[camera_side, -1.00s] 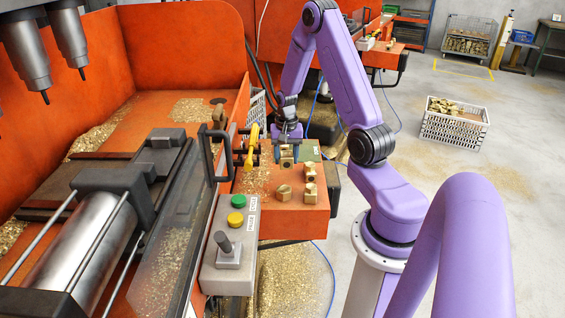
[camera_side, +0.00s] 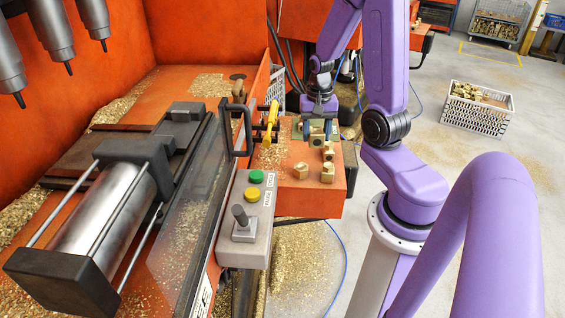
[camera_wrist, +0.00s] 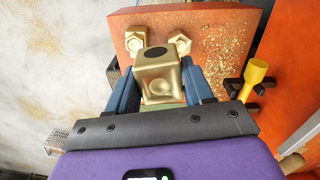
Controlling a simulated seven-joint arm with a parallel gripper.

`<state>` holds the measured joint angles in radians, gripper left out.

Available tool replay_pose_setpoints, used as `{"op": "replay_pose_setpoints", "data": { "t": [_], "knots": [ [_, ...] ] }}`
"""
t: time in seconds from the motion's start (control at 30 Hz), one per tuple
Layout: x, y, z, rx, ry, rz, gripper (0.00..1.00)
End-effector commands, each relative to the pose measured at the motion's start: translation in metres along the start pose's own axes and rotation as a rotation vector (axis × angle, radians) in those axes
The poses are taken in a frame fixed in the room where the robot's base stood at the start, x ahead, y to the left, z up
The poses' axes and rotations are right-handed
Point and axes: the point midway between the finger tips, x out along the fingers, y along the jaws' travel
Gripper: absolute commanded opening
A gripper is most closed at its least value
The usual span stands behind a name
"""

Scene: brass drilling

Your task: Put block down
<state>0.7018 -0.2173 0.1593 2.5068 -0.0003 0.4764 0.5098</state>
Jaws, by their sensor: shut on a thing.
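My gripper (camera_side: 317,127) is shut on a brass block (camera_wrist: 160,83), with one blue finger on each side of it. In the wrist view the block has a dark round hole in its upper face and a dimple in the face towards the camera. In the side view the fingers partly hide it, over the back part of the orange table (camera_side: 285,194). I cannot tell whether it touches the surface. Loose brass blocks stand in front of it, among them one on the left (camera_side: 300,171) and one on the right (camera_side: 327,173).
A yellow-handled clamp (camera_side: 271,122) stands left of my gripper. A control box (camera_side: 246,215) with green and yellow buttons is at the front left. Brass chips cover part of the table. A white crate (camera_side: 478,108) of brass pieces is on the floor at right.

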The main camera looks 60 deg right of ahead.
Motion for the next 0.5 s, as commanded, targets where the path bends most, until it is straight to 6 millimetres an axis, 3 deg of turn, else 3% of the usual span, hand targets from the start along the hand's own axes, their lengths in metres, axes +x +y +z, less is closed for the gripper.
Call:
{"op": "replay_pose_setpoints", "data": {
  "t": [0.23, 0.4, 0.5],
  "knots": [
    [-0.042, -0.098, 0.006, -0.281, 0.009, -0.007, 0.00],
    [-0.077, -0.162, 0.032, -0.474, 0.008, -0.006, 0.00],
    [-0.095, -0.189, 0.048, -0.562, 0.007, -0.005, 0.00]
  ]
}}
